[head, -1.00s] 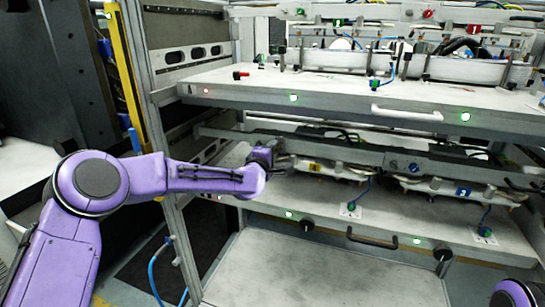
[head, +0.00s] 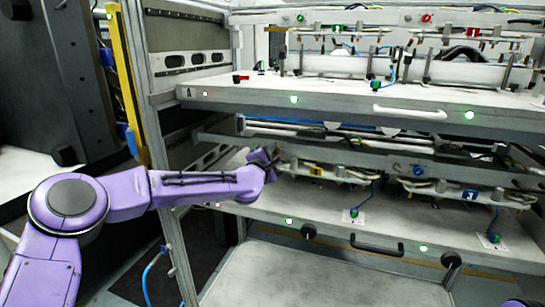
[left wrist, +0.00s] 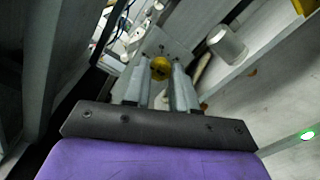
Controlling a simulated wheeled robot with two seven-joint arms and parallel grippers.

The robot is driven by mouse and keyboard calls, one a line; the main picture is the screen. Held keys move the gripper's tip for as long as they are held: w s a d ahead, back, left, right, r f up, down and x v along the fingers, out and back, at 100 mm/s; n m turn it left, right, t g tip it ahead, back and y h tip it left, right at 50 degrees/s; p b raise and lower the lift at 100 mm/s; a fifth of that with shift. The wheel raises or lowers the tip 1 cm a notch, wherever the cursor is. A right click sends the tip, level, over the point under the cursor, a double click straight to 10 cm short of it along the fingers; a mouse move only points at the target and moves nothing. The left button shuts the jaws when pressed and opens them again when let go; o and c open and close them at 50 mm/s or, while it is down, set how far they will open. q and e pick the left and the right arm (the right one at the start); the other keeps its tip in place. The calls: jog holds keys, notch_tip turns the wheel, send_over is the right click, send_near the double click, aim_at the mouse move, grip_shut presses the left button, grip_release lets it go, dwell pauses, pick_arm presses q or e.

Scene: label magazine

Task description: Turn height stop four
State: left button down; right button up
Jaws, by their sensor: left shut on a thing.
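In the left wrist view, my left gripper (left wrist: 160,75) has its two grey fingers closed around a small round yellow knob (left wrist: 160,68) with a dark centre. The knob sits at a grey plate. In the head view my left gripper (head: 272,160) reaches into the left end of the lower shelf level, beside the crossbeam. The knob cannot be made out there. I cannot read a number on the knob. My right gripper is out of view.
The upper shelf (head: 340,101) has a white handle (head: 410,112). The lower shelf (head: 290,216) has a black handle (head: 377,246) and carries rails with yellow (head: 317,171) and blue (head: 471,195) labels. A frame post stands close to my left forearm. A grey cylinder (left wrist: 226,44) sits near the fingers.

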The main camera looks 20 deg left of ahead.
pick_arm(q)
jog(key=c, duration=0.9)
grip_release()
jog(key=s+b, duration=0.1)
jog(key=s, duration=0.9)
jog(key=shift+s+a+b, duration=0.15)
jog(key=shift+s+b, duration=0.15)
